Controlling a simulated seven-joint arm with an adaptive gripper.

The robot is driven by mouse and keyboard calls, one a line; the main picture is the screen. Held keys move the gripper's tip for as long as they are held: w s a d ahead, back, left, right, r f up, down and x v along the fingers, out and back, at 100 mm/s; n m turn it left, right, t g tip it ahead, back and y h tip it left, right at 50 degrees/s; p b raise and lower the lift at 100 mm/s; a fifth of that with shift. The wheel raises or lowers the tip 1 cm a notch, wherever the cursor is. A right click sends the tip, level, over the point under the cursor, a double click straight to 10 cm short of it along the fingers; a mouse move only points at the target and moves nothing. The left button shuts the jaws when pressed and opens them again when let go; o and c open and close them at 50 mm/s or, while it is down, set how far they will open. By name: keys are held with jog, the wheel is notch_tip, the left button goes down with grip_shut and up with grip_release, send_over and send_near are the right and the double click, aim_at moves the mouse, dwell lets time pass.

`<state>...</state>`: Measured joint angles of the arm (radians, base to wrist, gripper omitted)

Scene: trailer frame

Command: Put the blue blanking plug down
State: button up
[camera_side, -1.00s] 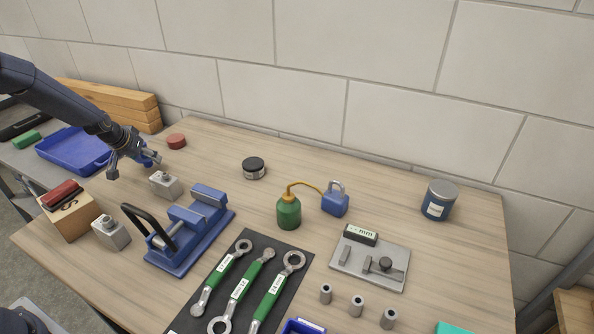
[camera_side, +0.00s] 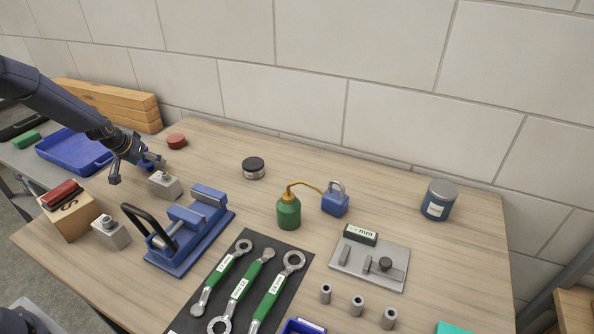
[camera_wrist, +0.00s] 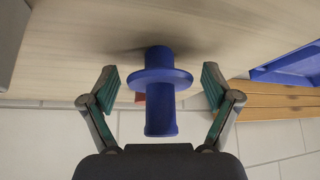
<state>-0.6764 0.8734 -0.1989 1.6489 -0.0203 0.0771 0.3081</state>
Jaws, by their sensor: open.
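The blue blanking plug (camera_wrist: 160,76) is a cylinder with a wide round flange. In the wrist view it is between the two fingers of my gripper (camera_wrist: 161,88), with a visible gap on each side. Its far end meets the wooden tabletop (camera_wrist: 75,50), where a dark shadow lies beside it. In the side view my gripper (camera_side: 133,170) is low over the table's far left part, and the plug (camera_side: 148,167) shows only partly behind the fingers. My gripper is open.
A grey metal block (camera_side: 165,185) stands close in front of my gripper. A red round piece (camera_side: 176,141) lies behind it. A blue tray (camera_side: 75,150) and wooden beams (camera_side: 115,101) are to the left and behind. A blue vise-like fixture (camera_side: 190,230) stands nearer the camera.

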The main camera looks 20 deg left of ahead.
jog(key=v, duration=1.2)
jog(key=s+d+r+m, duration=0.2)
jog(key=s+d+r, duration=0.3)
jog(key=d+r, duration=0.7)
jog(key=s+d+r+h, duration=0.1)
jog(key=s+d, duration=0.5)
jog(key=s, duration=0.3)
jog(key=s+d+r+m+h, duration=0.1)
jog(key=s+d+r, duration=0.1)
jog(key=s+d, duration=0.5)
jog(key=s, duration=0.3)
jog(key=shift+s+r+g, duration=0.25)
jog(key=shift+r+g, duration=0.05)
jog(key=shift+g, duration=0.1)
